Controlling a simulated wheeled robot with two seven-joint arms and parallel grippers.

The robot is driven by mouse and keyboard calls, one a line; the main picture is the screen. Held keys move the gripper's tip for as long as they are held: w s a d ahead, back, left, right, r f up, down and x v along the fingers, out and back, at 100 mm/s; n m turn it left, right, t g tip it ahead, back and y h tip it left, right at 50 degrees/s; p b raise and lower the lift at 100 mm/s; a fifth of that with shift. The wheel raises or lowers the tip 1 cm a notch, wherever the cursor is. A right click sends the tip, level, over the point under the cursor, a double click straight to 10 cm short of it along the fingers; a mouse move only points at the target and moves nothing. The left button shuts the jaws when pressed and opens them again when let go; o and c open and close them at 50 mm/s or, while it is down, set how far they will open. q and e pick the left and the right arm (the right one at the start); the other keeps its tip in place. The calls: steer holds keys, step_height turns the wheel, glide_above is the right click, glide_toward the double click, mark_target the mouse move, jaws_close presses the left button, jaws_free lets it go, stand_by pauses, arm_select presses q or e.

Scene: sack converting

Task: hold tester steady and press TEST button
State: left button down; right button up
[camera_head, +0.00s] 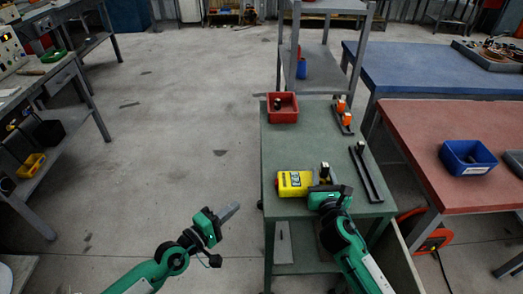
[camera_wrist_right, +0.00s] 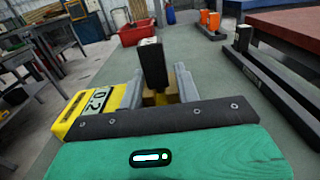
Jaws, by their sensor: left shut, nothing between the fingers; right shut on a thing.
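The tester (camera_head: 295,183) is a yellow box lying near the front of the green table; in the right wrist view its display reads 0.2 (camera_wrist_right: 97,101). My right gripper (camera_head: 323,189) is at its right end. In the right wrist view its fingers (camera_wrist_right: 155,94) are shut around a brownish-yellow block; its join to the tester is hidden. A dark upright post with a pale top (camera_wrist_right: 152,62) stands just beyond the fingers. I cannot make out the TEST button. My left gripper (camera_head: 230,212) is shut and empty, over the floor left of the table.
On the green table (camera_head: 285,148) are a red bin (camera_head: 282,107), a black bar with orange blocks (camera_head: 342,118) and another black bar with an upright post (camera_head: 366,172). A red-topped table (camera_head: 420,125) with a blue bin (camera_head: 467,157) stands right.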

stand_by(0.8)
steer(key=o, duration=1.3)
steer(key=shift+c, duration=0.2)
